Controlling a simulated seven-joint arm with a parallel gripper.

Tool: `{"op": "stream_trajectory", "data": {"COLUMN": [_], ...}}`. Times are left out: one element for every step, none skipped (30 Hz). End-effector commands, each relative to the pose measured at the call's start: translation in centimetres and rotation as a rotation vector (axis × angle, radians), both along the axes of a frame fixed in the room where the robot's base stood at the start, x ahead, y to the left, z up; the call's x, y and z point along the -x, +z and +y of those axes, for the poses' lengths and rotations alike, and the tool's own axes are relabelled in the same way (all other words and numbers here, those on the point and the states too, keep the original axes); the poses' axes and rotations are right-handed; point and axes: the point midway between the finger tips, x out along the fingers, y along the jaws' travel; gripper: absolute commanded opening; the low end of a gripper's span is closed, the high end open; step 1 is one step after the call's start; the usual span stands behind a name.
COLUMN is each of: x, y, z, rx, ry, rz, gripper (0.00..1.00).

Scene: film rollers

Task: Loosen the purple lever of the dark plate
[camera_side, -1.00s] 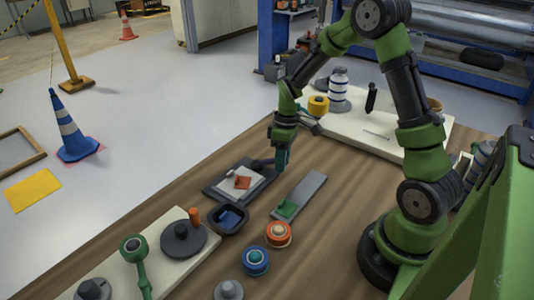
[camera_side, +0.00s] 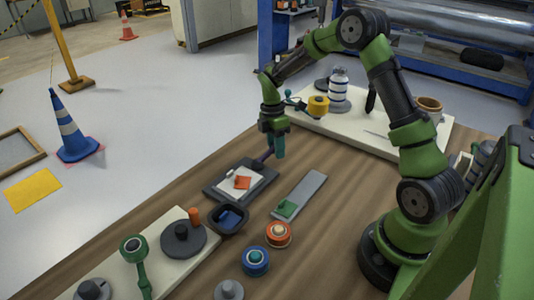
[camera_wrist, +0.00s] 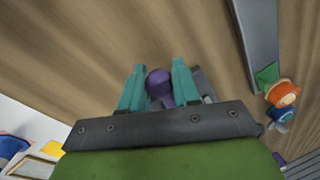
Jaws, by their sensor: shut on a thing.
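The dark plate (camera_side: 213,190) lies on the wooden table with a white sheet and an orange-red piece on it. The purple lever (camera_side: 263,157) stands tilted upward at the plate's far right edge. In the wrist view the lever's round purple knob (camera_wrist: 159,84) sits between the two teal fingers. My gripper (camera_side: 273,153) is above that edge of the plate and shut on the lever. It also shows in the wrist view (camera_wrist: 160,88). Most of the plate is hidden in the wrist view by the gripper body.
A grey strip (camera_side: 308,190) with a green piece lies right of the plate. A dark bowl (camera_side: 229,218) with a blue piece is in front. Orange (camera_side: 278,234) and blue (camera_side: 255,261) rollers stand nearer. A pale board (camera_side: 345,128) with a bottle is behind.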

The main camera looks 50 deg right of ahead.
Motion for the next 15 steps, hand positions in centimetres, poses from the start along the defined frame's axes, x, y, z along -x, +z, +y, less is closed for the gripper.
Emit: {"op": "stream_trajectory", "data": {"x": [-0.38, -0.48, -0.62, -0.72, -0.81, -0.90, -0.97, -1.02, -1.09, -1.13, -1.18, -1.22, -1.24, -1.27, -1.29], "y": [0.16, 0.16, 0.16, 0.16, 0.17, 0.16, 0.16, 0.16, 0.18, 0.18, 0.19, 0.20, 0.21, 0.21, 0.21], "z": [-0.11, -0.11, -0.11, -0.14, -0.15, -0.17, -0.17, -0.18, -0.18, -0.18, -0.19, -0.19, -0.20, -0.20, -0.20], "rx": [0.002, 0.002, 0.001, 0.001, 0.001, 0.002, 0.002, 0.001, 0.001, 0.001, 0.002, 0.002, 0.002, 0.002, 0.002], "ry": [0.025, 0.042, 0.060, 0.073, 0.085, 0.099, 0.109, 0.117, 0.126, 0.132, 0.136, 0.142, 0.146, 0.149, 0.152], "rz": [-0.006, -0.006, -0.006, -0.006, -0.006, -0.006, -0.006, -0.006, -0.006, -0.007, -0.007, -0.007, -0.007, -0.007, -0.007], "gripper": [0.00, 0.00, 0.00, 0.00, 0.00, 0.00, 0.00, 0.00, 0.00, 0.00, 0.00, 0.00, 0.00, 0.00, 0.00]}}
